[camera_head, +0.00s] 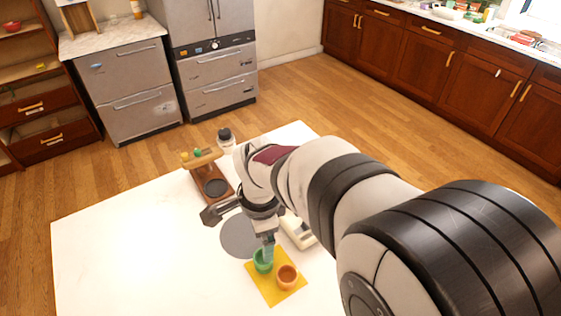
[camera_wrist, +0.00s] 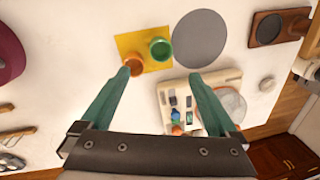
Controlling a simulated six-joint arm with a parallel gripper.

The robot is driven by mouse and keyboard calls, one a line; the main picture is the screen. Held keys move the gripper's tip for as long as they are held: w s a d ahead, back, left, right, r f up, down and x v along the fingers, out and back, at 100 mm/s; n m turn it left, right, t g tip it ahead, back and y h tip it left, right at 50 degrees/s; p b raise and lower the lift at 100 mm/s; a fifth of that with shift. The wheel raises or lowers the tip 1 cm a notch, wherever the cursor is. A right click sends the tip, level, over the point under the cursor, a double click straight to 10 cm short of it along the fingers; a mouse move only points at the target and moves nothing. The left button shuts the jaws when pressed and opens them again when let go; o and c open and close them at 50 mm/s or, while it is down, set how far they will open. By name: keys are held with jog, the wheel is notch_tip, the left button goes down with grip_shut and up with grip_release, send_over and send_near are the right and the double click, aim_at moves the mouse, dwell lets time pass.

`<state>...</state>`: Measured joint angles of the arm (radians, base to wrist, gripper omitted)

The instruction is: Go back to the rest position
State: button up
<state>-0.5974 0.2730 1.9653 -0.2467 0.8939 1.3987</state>
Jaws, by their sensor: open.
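My gripper (camera_wrist: 160,76) is open, with its two teal fingers wide apart and nothing between them. In the head view my gripper (camera_head: 268,248) points down at the table, and its fingers overlap the green cup (camera_head: 262,261). Its exact height there is unclear. The green cup (camera_wrist: 160,49) and an orange cup (camera_wrist: 135,64) stand on a yellow mat (camera_wrist: 128,43). In the wrist view the left fingertip appears just below the orange cup; contact cannot be told. The orange cup (camera_head: 287,277) also shows on the yellow mat (camera_head: 264,291) in the head view.
A grey disc (camera_wrist: 199,40) lies beside the mat. A cream tray with small items (camera_wrist: 170,92) is partly hidden by my arm in the head view. A wooden stand (camera_head: 216,188) is farther back. The white table's left part (camera_head: 120,255) is clear.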

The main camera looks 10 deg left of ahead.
jog(key=s+d+r+n, duration=0.2)
jog(key=s+d+r, duration=0.25)
jog(key=d, duration=0.55)
jog(key=s+d+n, duration=0.2)
jog(key=s+d, duration=0.2)
jog(key=s, duration=0.3)
jog(key=s+d+n+g+y, duration=0.1)
jog(key=s+d+n, duration=0.1)
jog(key=s, duration=0.5)
jog(key=shift+d+r+g, duration=0.25)
jog(key=shift+d+g, duration=0.05)
jog(key=shift+d, duration=0.6)
